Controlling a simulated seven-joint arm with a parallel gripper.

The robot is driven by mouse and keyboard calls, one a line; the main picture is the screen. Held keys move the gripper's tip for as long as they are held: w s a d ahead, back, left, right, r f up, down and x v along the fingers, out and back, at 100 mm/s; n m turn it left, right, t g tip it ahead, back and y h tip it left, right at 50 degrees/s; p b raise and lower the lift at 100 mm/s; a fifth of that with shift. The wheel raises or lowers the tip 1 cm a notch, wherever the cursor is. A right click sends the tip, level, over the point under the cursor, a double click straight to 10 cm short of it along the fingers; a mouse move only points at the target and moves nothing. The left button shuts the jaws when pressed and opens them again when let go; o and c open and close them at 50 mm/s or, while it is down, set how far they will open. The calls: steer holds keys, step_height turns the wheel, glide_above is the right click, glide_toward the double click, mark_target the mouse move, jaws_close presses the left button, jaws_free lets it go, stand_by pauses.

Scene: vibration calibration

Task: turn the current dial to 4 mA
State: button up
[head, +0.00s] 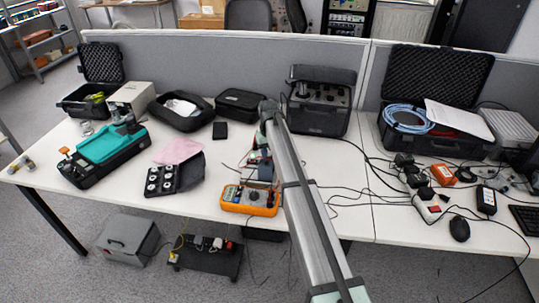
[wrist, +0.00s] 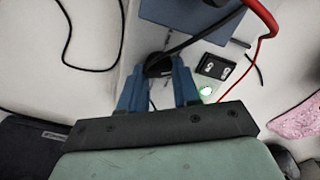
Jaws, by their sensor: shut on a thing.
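My gripper (wrist: 159,88) shows in the wrist view with its two blue fingers closed around a round black dial (wrist: 158,65). The dial sits on a pale panel, and the fingers hide its sides. No scale or number around it can be read. In the head view my arm reaches over the table, and I cannot make out the fingers or the dial there.
An orange meter (head: 250,200) lies near the table's front edge, close to my arm. Black and red cables (wrist: 262,15) pass close to my fingers. A black case (head: 321,105) stands behind. Loose cables cover the table to the right.

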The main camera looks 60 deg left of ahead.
steer(key=n, duration=0.6)
steer(key=shift+s+n, duration=0.1)
steer(key=shift+n, duration=0.2)
steer(key=n, duration=0.5)
steer(key=shift+s+n, duration=0.1)
steer(key=shift+n, duration=0.3)
steer(key=o, duration=1)
steer(key=shift+o, duration=0.2)
steer(key=shift+r, duration=0.1)
step_height(320, 180, up, 14)
steer(key=shift+f, duration=0.2)
